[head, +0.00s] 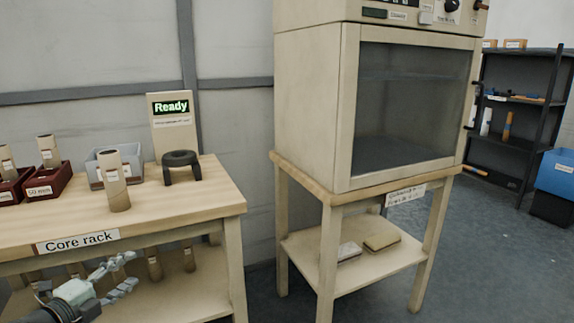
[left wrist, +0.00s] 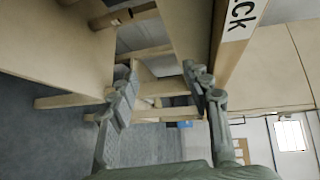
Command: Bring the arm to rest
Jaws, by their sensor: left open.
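My left gripper (head: 128,274) is open and empty at the lower left of the head view, in front of the core rack table (head: 215,195). In the left wrist view its two fingers (left wrist: 160,85) stand apart with nothing between them. Past them are the table's wooden legs and edge, turned sideways. My right gripper is in neither view.
A cardboard core (head: 115,182) stands upright near the table's front edge. Red bins (head: 48,182), a grey bin (head: 128,155), a black ring stand (head: 180,166) and a "Ready" sign (head: 171,108) are behind. A cabinet (head: 310,110) stands right.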

